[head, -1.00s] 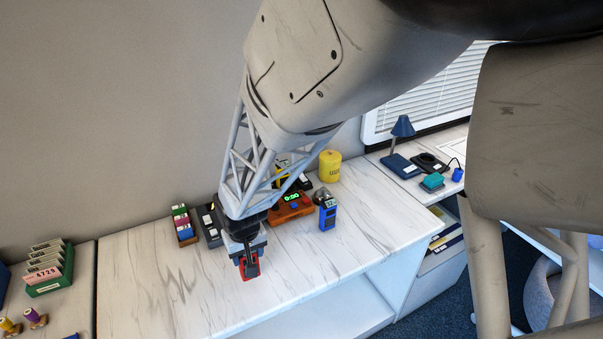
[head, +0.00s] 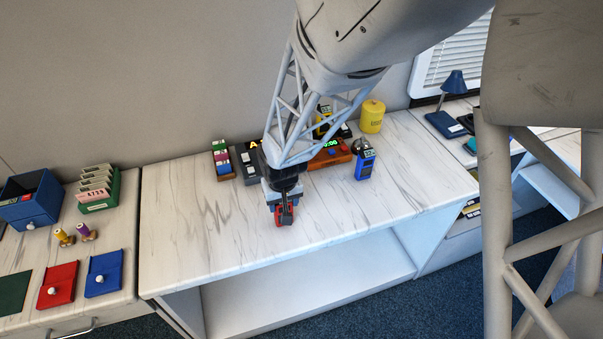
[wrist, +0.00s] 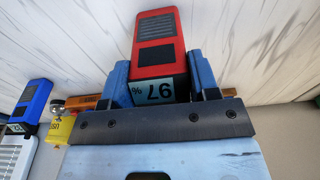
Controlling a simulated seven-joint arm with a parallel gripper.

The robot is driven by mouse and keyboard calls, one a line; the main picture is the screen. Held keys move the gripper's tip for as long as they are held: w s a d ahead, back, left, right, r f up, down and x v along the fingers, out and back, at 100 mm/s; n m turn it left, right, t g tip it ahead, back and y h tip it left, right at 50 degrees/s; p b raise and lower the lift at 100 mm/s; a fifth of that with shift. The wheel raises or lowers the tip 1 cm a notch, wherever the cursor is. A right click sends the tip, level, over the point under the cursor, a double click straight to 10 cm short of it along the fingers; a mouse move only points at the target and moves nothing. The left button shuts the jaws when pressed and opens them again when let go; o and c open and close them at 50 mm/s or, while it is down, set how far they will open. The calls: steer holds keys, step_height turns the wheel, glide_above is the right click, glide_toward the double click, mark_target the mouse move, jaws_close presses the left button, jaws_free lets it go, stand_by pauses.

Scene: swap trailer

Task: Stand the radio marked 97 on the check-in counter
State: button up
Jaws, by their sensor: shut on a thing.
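The red radio marked 97 (wrist: 157,50) is between the blue fingers of my gripper (wrist: 160,78) in the wrist view. The label "97" shows upside down there. In the head view my gripper (head: 283,208) is shut on the red radio (head: 284,217), near the front middle of the white marbled counter (head: 200,235). I cannot tell whether the radio touches the counter top. A blue radio (head: 365,164) stands on the counter to the right; it also shows in the wrist view (wrist: 30,100).
Behind my gripper are a small rack (head: 221,158), a grey device (head: 245,163), an orange-brown timer box (head: 328,154) and a yellow canister (head: 372,116). On the left desk are a blue box (head: 30,198), a green card holder (head: 100,195) and two pouches. The counter's left part is clear.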

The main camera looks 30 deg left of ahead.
steer(key=shift+f, duration=0.15)
steer(key=o, duration=1.3)
steer(key=shift+o, duration=0.2)
steer(key=shift+s+d+r, duration=0.1)
steer(key=shift+r, duration=1.2)
steer(key=shift+s+d+r, duration=0.1)
steer(key=shift+d+r, duration=0.05)
steer(key=shift+r, duration=1.15)
steer(key=shift+s+d+r, duration=0.1)
steer(key=shift+r, duration=1.2)
